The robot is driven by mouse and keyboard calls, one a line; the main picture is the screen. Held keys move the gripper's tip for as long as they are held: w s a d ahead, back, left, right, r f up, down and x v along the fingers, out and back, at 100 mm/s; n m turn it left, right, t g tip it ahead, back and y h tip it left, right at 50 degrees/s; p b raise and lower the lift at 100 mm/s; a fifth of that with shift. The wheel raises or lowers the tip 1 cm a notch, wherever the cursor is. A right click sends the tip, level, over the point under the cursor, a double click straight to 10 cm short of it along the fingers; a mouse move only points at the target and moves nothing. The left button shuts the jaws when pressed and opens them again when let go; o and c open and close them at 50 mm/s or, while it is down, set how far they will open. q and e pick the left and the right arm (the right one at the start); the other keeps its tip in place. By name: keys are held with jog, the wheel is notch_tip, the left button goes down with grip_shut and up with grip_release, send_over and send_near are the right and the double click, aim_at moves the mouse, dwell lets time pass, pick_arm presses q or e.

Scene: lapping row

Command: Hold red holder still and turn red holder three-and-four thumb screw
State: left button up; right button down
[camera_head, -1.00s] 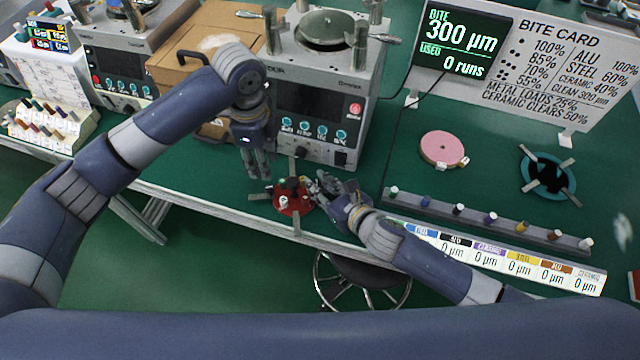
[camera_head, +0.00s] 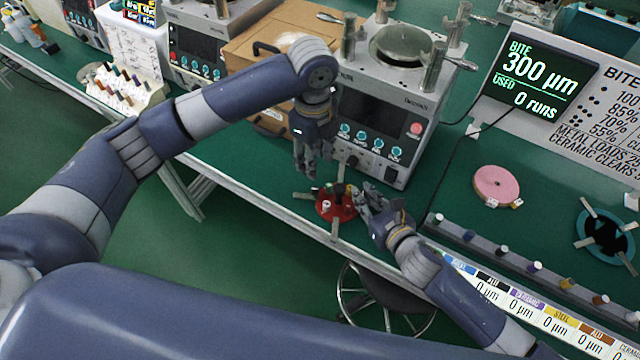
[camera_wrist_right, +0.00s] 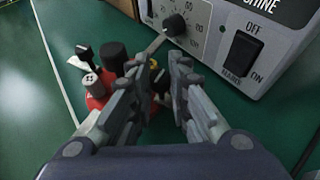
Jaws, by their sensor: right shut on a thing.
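The red holder (camera_head: 337,208) lies on the green bench near its front edge, with flat metal arms sticking out and small coloured knobs on top. It also shows in the right wrist view (camera_wrist_right: 96,101), partly hidden behind my fingers, with black, white and yellow knobs. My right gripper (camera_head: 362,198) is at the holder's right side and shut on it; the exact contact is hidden. Its fingers (camera_wrist_right: 152,98) stand either side of part of the holder in the wrist view. My left gripper (camera_head: 305,174) points down, up and left of the holder in the picture, apart from it. Its finger gap is unclear.
A lapping machine (camera_head: 372,115) with a dial and power switch stands just behind the holder. A cardboard box (camera_head: 262,60) is left of it. A pink disc (camera_head: 497,184), a teal holder (camera_head: 606,233) and a knob rail (camera_head: 480,247) lie right. A stool (camera_head: 385,300) is below the edge.

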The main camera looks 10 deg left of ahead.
aim_at(315, 189)
pick_arm(q)
notch_tip(315, 189, down, 11)
dwell(0.3)
jog(key=shift+c, duration=0.6)
grip_shut()
